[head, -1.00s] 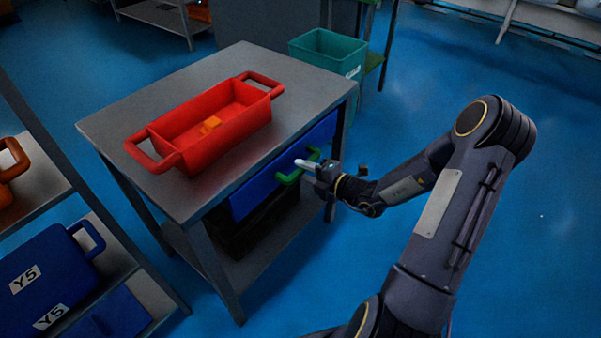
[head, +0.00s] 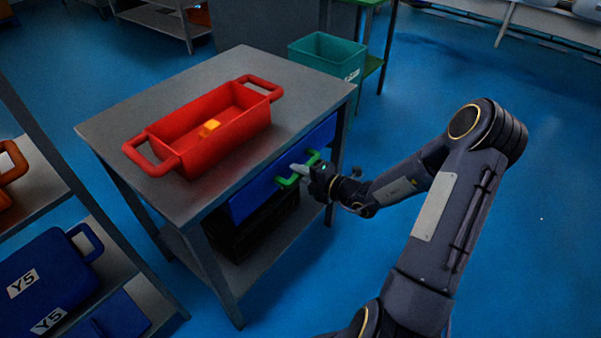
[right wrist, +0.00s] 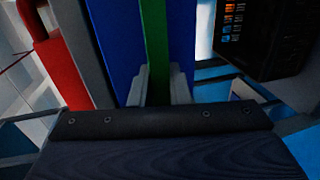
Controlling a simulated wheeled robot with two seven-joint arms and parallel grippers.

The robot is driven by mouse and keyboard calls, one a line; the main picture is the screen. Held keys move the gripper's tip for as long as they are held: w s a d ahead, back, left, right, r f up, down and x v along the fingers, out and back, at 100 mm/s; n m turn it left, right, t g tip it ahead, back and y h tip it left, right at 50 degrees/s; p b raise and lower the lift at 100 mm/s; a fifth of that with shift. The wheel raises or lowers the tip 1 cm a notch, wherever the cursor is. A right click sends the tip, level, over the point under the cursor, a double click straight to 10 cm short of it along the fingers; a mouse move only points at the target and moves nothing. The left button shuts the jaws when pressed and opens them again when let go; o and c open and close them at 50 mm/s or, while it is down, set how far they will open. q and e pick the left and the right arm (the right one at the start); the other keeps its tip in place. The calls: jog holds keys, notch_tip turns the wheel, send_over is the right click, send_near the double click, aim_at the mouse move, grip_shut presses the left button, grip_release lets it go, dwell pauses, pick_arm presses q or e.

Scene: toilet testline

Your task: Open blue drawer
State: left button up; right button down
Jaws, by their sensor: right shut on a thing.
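The blue drawer (head: 262,188) sits under the grey table top. Its front looks flush or nearly flush with the table frame. A green handle (head: 287,183) is on the drawer front. My right gripper (head: 301,169) is at the handle. In the right wrist view the green handle (right wrist: 156,45) runs between my gripper's two grey fingers (right wrist: 158,85), with the blue drawer front (right wrist: 182,35) behind it. The gripper is shut on the handle. My left gripper is not in view.
A red tray (head: 222,137) with an orange piece inside stands on the grey table (head: 105,125). A black crate (head: 250,235) is on the lower shelf. A teal bin (head: 327,57) stands behind. A rack with blue cases (head: 45,275) is at left. Floor to the right is clear.

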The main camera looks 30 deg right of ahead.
jog(key=shift+s+d, duration=0.2)
jog(key=shift+s, duration=0.2)
jog(key=f+p+v, duration=0.2)
jog(key=p+v, duration=0.2)
jog(key=v, duration=0.8)
jog(key=s+f+p+v, duration=0.1)
jog(key=f+p+v, duration=0.2)
jog(key=v, duration=1)
jog(key=shift+s+d+f+p, duration=0.2)
jog(key=shift+d+p, duration=0.15)
jog(key=shift+p, duration=0.45)
jog(key=shift+w, duration=0.1)
jog(key=c, duration=1.4)
grip_release()
jog(key=shift+c, duration=0.2)
